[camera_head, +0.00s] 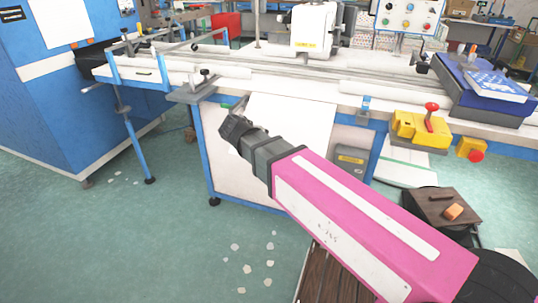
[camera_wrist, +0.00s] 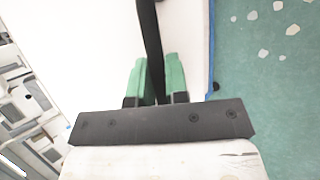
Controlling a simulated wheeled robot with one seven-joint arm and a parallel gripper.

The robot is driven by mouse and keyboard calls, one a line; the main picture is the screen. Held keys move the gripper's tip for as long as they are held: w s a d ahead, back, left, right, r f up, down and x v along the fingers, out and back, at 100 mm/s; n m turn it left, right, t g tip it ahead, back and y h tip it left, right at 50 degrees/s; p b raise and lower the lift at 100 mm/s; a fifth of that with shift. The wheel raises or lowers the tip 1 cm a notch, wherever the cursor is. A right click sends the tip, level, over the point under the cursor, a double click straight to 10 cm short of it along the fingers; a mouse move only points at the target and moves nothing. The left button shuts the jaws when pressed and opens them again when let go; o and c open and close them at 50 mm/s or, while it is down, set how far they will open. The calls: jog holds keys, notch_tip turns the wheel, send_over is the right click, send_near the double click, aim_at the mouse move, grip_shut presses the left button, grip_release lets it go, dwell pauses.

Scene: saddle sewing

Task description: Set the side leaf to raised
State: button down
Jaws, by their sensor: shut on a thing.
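A bright white panel (camera_head: 305,135), which looks like the side leaf, hangs down below the front edge of the long white worktable (camera_head: 270,62). My gripper (camera_head: 227,113) is low in front of the table, near the panel's left side. In the wrist view its green-tipped fingers (camera_wrist: 157,80) are shut on a thin black bar (camera_wrist: 149,30). The bar runs up between the fingers, with a white surface behind it. Where the bar joins the leaf is hidden or cannot be told.
A grey bracket (camera_head: 198,90) sticks out at the table's front left. A yellow box with a red lever (camera_head: 422,127) is on the front right, beside a red button (camera_head: 474,154). A blue cabinet (camera_head: 55,110) stands left. The green floor between is mostly open, with white scraps.

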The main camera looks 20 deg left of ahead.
notch_tip(320, 180, up, 14)
jog(key=g, duration=0.1)
jog(key=shift+s+g, duration=0.25)
jog(key=shift+g, duration=0.05)
jog(key=shift+f, duration=0.1)
dwell(0.3)
jog(key=c, duration=1.1)
grip_release()
jog(key=shift+w, duration=0.1)
jog(key=shift+c, duration=0.2)
jog(key=v, duration=1)
jog(key=shift+s+r, duration=0.25)
jog(key=shift+r, duration=0.1)
jog(key=shift+a, duration=0.1)
